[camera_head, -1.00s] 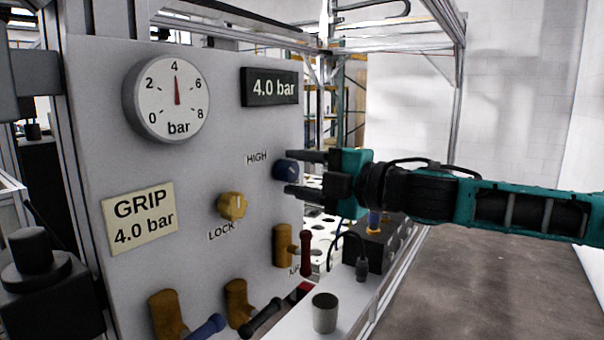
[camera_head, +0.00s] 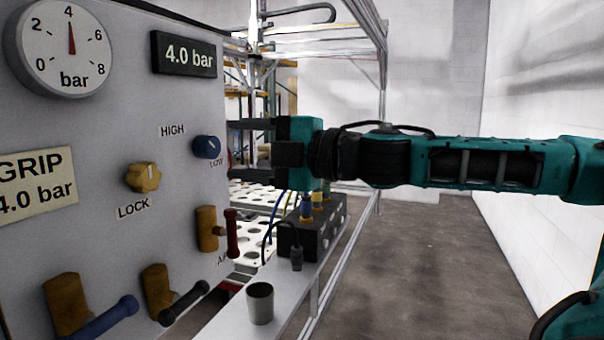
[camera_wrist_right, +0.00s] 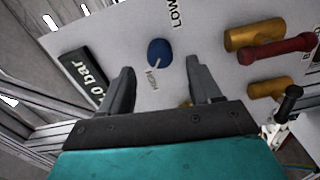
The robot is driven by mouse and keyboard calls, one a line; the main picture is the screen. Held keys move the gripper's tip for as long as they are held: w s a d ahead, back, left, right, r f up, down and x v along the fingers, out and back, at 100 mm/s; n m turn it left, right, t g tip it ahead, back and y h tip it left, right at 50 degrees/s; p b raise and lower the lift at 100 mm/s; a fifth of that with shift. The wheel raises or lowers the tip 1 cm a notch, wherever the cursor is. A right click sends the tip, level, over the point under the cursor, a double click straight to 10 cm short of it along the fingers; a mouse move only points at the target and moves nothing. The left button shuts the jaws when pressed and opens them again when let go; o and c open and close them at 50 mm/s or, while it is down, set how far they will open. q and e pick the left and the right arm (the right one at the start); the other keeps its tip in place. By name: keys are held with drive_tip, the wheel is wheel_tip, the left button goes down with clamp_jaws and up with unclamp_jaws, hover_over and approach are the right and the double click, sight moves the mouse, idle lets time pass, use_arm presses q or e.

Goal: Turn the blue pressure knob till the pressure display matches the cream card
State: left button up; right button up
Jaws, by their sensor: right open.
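The blue pressure knob (camera_head: 207,147) sits on the grey panel between the HIGH and LOW labels; it also shows in the right wrist view (camera_wrist_right: 158,52). The pressure display (camera_head: 184,54) reads 4.0 bar. The cream card (camera_head: 36,189), cut off at the left edge, reads GRIP 4.0 bar. The round gauge (camera_head: 68,46) has its needle near 4. My right gripper (camera_head: 236,150) is open and empty, just right of the knob and apart from it. In the wrist view the knob lies beyond and between the two fingers. My left gripper is not seen.
A yellow LOCK knob (camera_head: 143,177) is left of and below the blue knob. A red-handled valve (camera_head: 231,233), a blue lever (camera_head: 105,318) and a black lever (camera_head: 184,303) stick out below. A grey cup (camera_head: 260,303) and black block (camera_head: 313,230) stand on the ledge.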

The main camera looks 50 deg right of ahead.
use_arm(q)
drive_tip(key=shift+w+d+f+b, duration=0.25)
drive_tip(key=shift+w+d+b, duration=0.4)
drive_tip(key=shift+b, duration=0.65)
use_arm(e)
drive_tip(key=v, duration=0.8)
drive_tip(key=shift+s, duration=0.3)
drive_tip(key=shift+d, duration=0.15)
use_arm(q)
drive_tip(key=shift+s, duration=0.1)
